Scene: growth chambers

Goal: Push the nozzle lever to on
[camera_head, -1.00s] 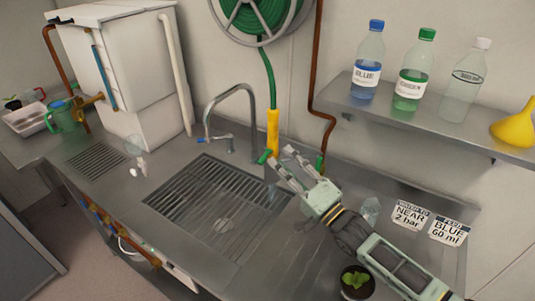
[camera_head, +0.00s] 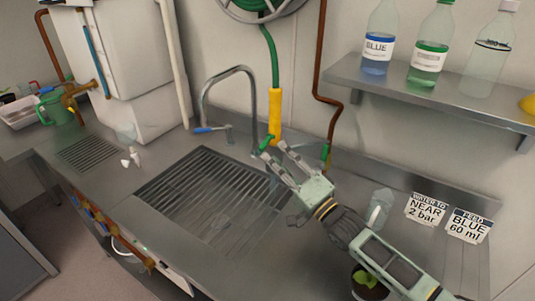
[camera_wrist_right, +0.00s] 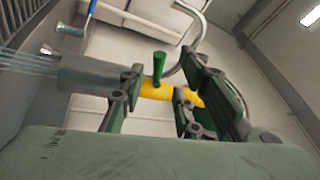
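The yellow nozzle (camera_head: 274,117) hangs upright from the green hose (camera_head: 271,62) against the back wall, behind the sink. Its green lever (camera_head: 265,143) sticks out low on its left side. My right gripper (camera_head: 271,151) is open just below and in front of the nozzle, with the lever close to its left fingertip. In the right wrist view, the nozzle (camera_wrist_right: 155,91) and lever (camera_wrist_right: 159,69) show between the spread fingers of the gripper (camera_wrist_right: 160,80). I cannot tell whether a finger touches the lever. My left gripper is out of view.
The faucet (camera_head: 232,75) with a blue handle stands left of the nozzle, over the slatted sink (camera_head: 205,190). A brown pipe (camera_head: 319,75) runs to the right. A shelf (camera_head: 440,100) with bottles is higher right. A clear cup (camera_head: 380,207) and seedling pot (camera_head: 368,284) stand near my right arm.

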